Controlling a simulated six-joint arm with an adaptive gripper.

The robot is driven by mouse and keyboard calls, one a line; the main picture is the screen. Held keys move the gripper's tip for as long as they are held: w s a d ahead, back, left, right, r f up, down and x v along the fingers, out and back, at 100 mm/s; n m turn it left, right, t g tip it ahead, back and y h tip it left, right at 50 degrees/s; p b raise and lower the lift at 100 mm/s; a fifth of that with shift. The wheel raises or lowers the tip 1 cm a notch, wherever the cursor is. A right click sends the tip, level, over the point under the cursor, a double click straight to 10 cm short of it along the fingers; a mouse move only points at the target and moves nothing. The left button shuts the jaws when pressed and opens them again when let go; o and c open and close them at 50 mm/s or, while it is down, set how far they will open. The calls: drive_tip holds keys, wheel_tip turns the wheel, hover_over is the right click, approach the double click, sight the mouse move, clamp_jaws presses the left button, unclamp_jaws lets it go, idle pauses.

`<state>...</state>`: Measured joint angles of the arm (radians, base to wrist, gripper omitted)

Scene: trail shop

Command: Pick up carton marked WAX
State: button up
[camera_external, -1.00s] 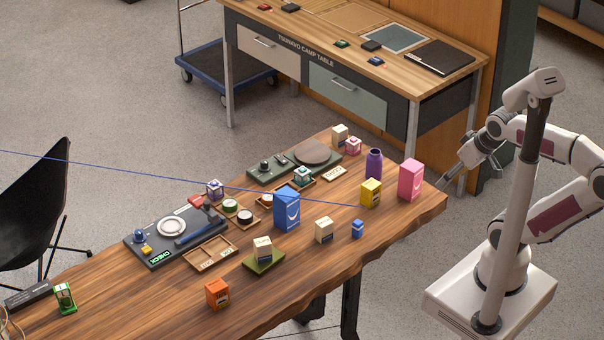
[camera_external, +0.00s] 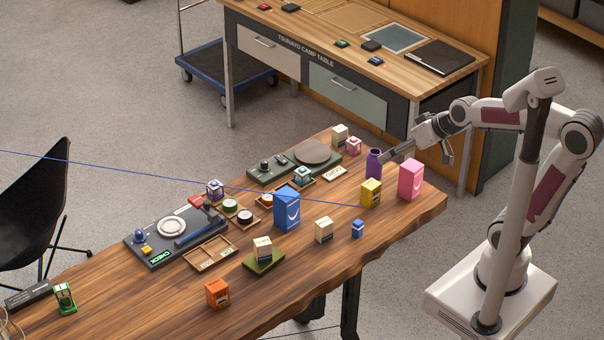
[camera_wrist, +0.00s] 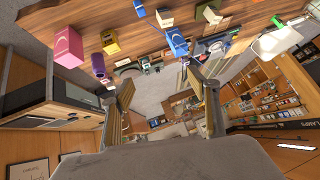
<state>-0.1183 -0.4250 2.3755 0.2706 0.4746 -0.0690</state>
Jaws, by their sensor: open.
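I cannot read WAX on any carton at this size. Small cream cartons with dark labels stand at the table's back (camera_external: 340,134), near the front edge (camera_external: 324,230) and on a green mat (camera_external: 263,249). Other cartons are yellow (camera_external: 371,193), pink (camera_external: 411,179), tall blue (camera_external: 286,209), small blue (camera_external: 357,229) and orange (camera_external: 217,293). My gripper (camera_external: 419,158) is open and empty at the table's right end, by the purple bottle (camera_external: 374,164) and the pink carton. In the wrist view its two fingers (camera_wrist: 160,88) are spread, with the tabletop items above them.
The wooden table (camera_external: 300,275) has free room along its front edge. A thin blue line crosses the external view. A camp table (camera_external: 355,60) stands behind.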

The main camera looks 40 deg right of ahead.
drive_tip(key=w+a+m+t, duration=0.1)
drive_tip(key=w+a, duration=0.2)
drive_tip(key=w, duration=0.5)
drive_tip(key=w+a+m+t, duration=0.1)
drive_tip(key=w+a+t, duration=0.15)
drive_tip(key=w, duration=0.45)
drive_tip(key=w+a+f+m+t+h, duration=0.1)
drive_tip(key=w+f+m+h, duration=0.2)
drive_tip(key=w+f, duration=0.6)
drive_tip(key=m+g+h, duration=0.7)
drive_tip(key=m+h, duration=0.1)
drive_tip(key=h, duration=0.4)
approach(369, 196)
drive_tip(key=x, duration=0.2)
drive_tip(key=w+x, duration=0.1)
drive_tip(key=x, duration=0.2)
drive_tip(key=shift+a+r, duration=0.1)
drive_tip(key=shift+a, duration=0.05)
drive_tip(key=shift+s+f+m, duration=0.2)
drive_tip(key=shift+s+m, duration=0.1)
drive_tip(key=shift+s, duration=0.15)
drive_tip(key=shift+x, duration=1.45)
